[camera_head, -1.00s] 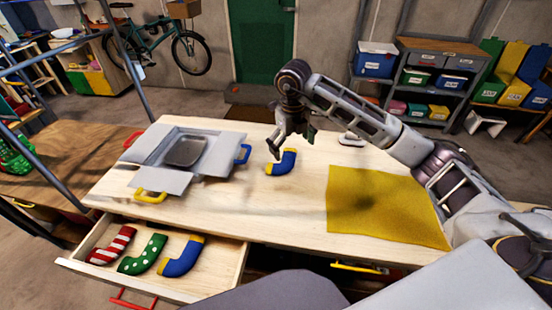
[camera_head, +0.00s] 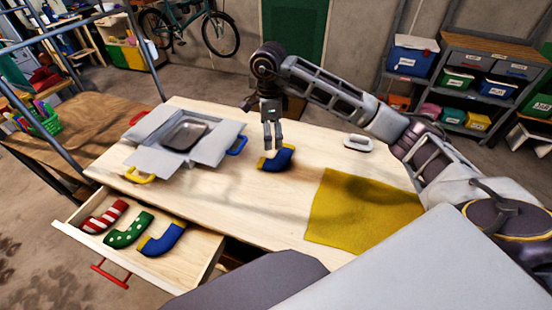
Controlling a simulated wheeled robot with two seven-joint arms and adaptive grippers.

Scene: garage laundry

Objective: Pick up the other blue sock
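One blue sock (camera_head: 278,158) with a yellow cuff lies on the wooden table, right of the grey box. My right gripper (camera_head: 272,143) points down just above and behind this sock, with its two fingers a little apart and nothing seen between them. I cannot tell whether the fingertips touch the sock. Another blue sock (camera_head: 162,240) with a yellow cuff lies in the open drawer (camera_head: 190,262), beside a green dotted sock (camera_head: 130,231) and a red-and-white striped sock (camera_head: 104,217). My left gripper is not in view.
An open grey box (camera_head: 184,134) with flaps spread and coloured handles stands on the table's left. A yellow cloth (camera_head: 362,209) lies at the front right. A small white object (camera_head: 358,142) lies at the back right. The drawer juts out at the front left.

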